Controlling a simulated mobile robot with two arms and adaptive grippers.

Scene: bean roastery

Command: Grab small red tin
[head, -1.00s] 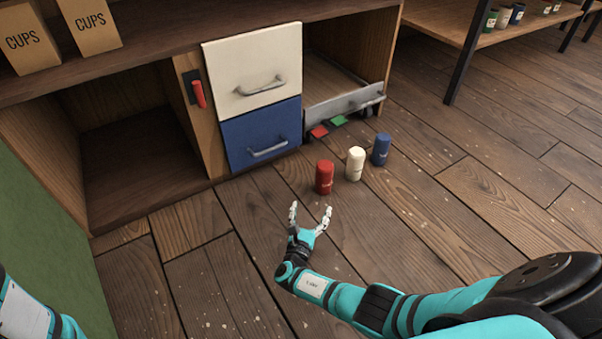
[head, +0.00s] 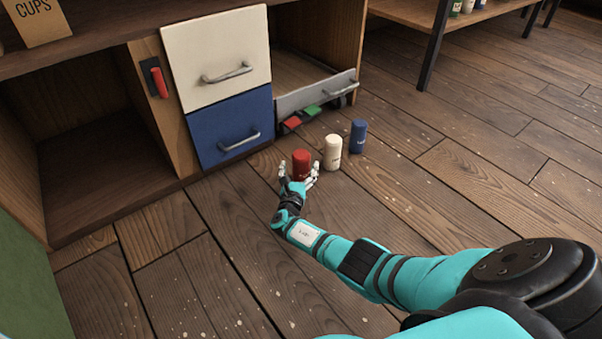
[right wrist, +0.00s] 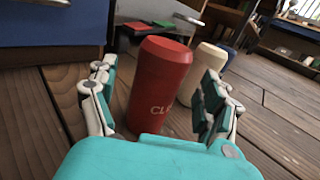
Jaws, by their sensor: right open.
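The small red tin (head: 301,161) stands upright on the wooden floor in front of the drawers. My right gripper (head: 299,177) is open, with its fingers on either side of the tin. In the right wrist view the red tin (right wrist: 160,82) stands between the two spread fingers of my right gripper (right wrist: 157,100). Gaps show between the tin and the fingers there. The tin's lower part is partly hidden by the gripper in the head view. My left gripper is not in view.
A cream tin (head: 332,153) and a blue tin (head: 358,137) stand just right of the red one. Behind are a cream drawer (head: 216,52), a blue drawer (head: 231,133) and a low grey-fronted drawer (head: 318,93). Open floor lies to the right.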

